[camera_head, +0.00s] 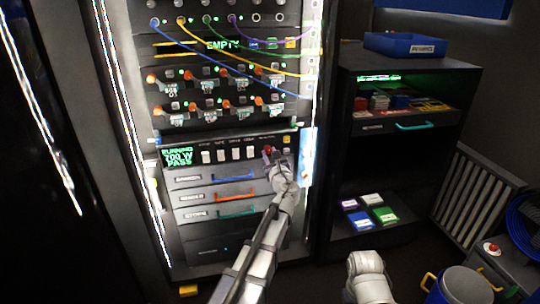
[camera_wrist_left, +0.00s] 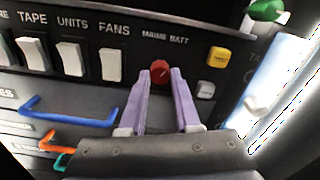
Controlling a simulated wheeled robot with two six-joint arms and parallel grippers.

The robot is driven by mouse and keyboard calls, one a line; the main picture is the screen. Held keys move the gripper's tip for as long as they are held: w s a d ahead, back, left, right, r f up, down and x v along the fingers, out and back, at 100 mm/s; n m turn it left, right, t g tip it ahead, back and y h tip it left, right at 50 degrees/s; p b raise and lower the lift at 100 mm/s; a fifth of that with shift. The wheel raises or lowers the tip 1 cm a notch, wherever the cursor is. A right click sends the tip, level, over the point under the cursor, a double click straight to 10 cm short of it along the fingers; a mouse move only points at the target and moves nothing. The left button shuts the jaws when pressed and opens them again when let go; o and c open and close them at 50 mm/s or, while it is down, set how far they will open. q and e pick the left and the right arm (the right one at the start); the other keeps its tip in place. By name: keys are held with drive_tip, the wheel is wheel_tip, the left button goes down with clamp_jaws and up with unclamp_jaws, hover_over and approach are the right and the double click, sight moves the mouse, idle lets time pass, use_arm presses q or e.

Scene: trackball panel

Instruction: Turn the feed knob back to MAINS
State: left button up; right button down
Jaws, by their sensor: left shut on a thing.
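The feed knob is a small red knob (camera_wrist_left: 160,73) below the labels MAINS and BATT in the left wrist view. It also shows at the right end of the switch row (camera_head: 268,149) in the head view. My left gripper (camera_wrist_left: 161,80) has its two pale purple fingers on either side of the knob, shut on it. It shows in the head view too (camera_head: 273,156), reaching up from below. I cannot tell clearly which label the knob points at.
White rocker switches (camera_wrist_left: 70,58) are left of the knob; a yellow button (camera_wrist_left: 219,57) and a white button (camera_wrist_left: 205,90) are right of it. A blue drawer handle (camera_wrist_left: 65,113) lies below. The display (camera_head: 178,158) reads RUNNING 700 W PASS. A dark shelf unit (camera_head: 345,150) stands right.

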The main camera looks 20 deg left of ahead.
use_arm(q)
clamp_jaws()
drive_tip(key=n, duration=0.5)
drive_tip(key=shift+n, duration=0.4)
drive_tip(key=n, duration=0.5)
drive_tip(key=shift+n, duration=0.7)
drive_tip(key=o, duration=0.7)
unclamp_jaws()
